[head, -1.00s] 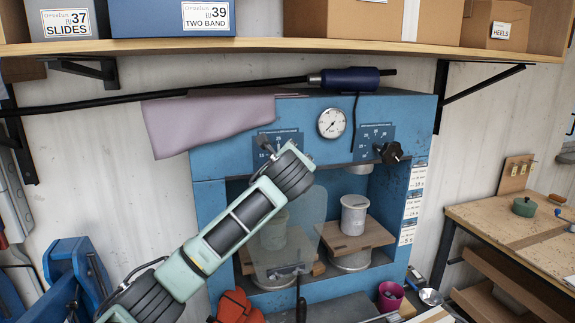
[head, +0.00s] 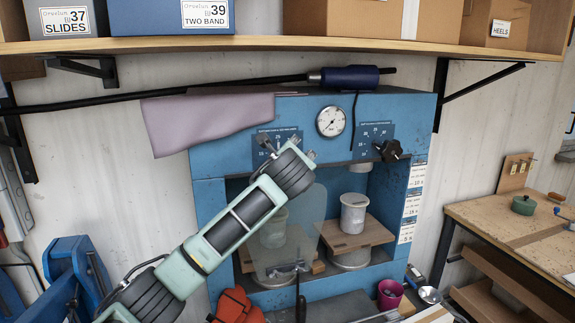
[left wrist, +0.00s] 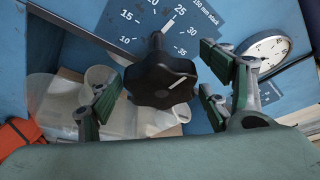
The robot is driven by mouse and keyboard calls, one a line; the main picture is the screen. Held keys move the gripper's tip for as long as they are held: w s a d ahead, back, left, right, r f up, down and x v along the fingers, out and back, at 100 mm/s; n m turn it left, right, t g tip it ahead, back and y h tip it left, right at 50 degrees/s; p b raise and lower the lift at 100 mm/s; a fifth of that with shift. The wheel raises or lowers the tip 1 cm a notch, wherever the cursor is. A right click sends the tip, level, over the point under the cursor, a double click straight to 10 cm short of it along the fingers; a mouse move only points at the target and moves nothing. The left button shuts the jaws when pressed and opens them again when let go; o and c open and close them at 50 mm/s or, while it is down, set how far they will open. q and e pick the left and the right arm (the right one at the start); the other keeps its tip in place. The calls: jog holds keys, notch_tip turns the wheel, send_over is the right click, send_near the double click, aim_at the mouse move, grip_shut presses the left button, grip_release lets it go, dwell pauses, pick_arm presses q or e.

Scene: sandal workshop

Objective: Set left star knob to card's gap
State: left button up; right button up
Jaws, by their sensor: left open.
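The left star knob (left wrist: 160,78) is black and lobed, with a white line on its face slanting up to the right. It sits in front of a blue dial plate (left wrist: 150,18) printed with numbers from 10 to 35. My left gripper (left wrist: 158,88) is open, with its green-padded fingers on either side of the knob in the picture; I cannot tell whether they touch it. In the head view the same gripper (head: 288,148) is at the press's left dial and hides this knob. White cards (head: 412,204) hang on the press's right side, their print too small to read.
The blue press (head: 210,205) has a round gauge (head: 331,121) and a second black knob (head: 390,150) to the right. A mauve cloth (head: 205,122) hangs over its top left. A clear shield (head: 308,215) stands below the gripper. A workbench (head: 500,215) is at right.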

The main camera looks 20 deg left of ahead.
pick_arm(q)
jog(key=v, duration=1.2)
jog(key=shift+f, duration=0.2)
